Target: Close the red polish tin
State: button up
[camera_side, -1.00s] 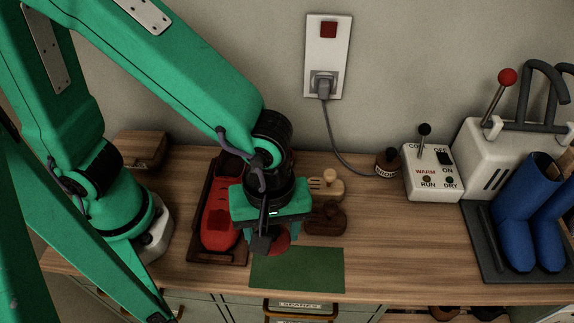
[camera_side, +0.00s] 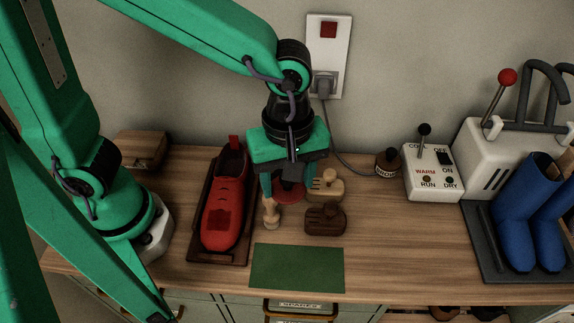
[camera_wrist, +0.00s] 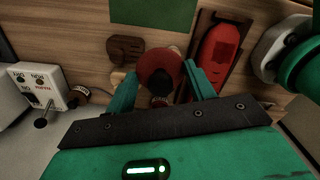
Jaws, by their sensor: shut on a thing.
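A round red piece with a dark middle, which looks like the lid of the polish tin (camera_wrist: 152,64), is between my gripper's fingers. In the side view the red lid (camera_side: 289,193) shows under my gripper (camera_side: 289,187), among the brushes at the back of the bench. My gripper (camera_wrist: 160,72) is shut on its rim in the wrist view. The tin's body is not clear in either view; it may be hidden under the lid and fingers. I cannot tell whether the lid touches anything below.
The red shoe (camera_side: 222,215) on its dark tray is left of my gripper. A wooden peg-like piece (camera_side: 270,213), a dark brush (camera_side: 325,218) and a pale brush (camera_side: 327,184) stand close by. The green mat (camera_side: 297,268) in front is bare. A switch box (camera_side: 432,178) stands right.

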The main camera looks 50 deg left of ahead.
jog(key=w+a+n, duration=0.5)
jog(key=w+a, duration=0.8)
jog(key=a, duration=0.4)
jog(key=shift+s+d+f, duration=0.1)
jog(key=shift+d+f, duration=0.05)
jog(key=shift+f, duration=1.15)
jog(key=shift+s+d+f, duration=0.1)
jog(key=shift+f, duration=1.15)
jog(key=shift+f, duration=0.2)
jog(key=shift+f, duration=2.95)
jog(key=shift+f, duration=0.2)
